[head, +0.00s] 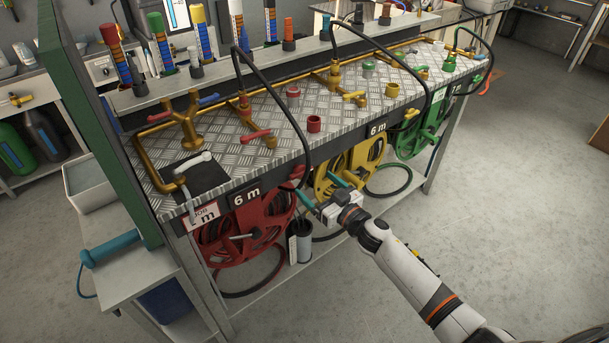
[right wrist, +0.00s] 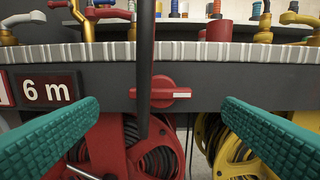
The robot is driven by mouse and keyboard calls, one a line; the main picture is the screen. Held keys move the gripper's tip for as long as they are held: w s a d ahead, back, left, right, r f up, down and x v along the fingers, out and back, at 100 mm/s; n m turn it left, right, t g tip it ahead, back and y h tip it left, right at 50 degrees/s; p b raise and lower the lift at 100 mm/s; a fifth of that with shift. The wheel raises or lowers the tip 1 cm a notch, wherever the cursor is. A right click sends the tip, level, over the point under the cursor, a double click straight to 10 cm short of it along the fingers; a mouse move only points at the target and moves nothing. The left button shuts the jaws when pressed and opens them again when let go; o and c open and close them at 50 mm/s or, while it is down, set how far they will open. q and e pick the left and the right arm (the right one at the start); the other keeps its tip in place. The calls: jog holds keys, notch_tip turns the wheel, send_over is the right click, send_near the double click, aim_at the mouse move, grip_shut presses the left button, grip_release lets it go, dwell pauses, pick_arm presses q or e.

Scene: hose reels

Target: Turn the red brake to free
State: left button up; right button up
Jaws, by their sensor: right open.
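The red brake (right wrist: 162,92) is a red knob on the dark front panel above the red hose reel (right wrist: 150,150). Its handle bar lies level, with a white mark at its right end. In the head view the red reel (head: 240,232) hangs under the bench. My right gripper (head: 319,189) is open, with its teal fingers spread either side of the brake in the right wrist view, apart from it and empty. A black hose (right wrist: 146,60) runs down just left of the knob and hides part of its left end. My left gripper is not in view.
A yellow reel (head: 349,168) and a green reel (head: 425,130) hang farther right. The checker-plate bench top (head: 330,108) carries brass pipes and a red fitting (head: 314,124). A grey canister (head: 300,243) stands on the lower shelf. The floor at right is clear.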

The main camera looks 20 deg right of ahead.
aim_at(303, 174)
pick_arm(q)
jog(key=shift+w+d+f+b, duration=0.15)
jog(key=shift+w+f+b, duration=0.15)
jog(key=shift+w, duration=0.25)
pick_arm(e)
jog(key=x, duration=0.6)
jog(key=shift+f, duration=0.1)
jog(key=shift+s, duration=0.1)
jog(key=c, duration=1)
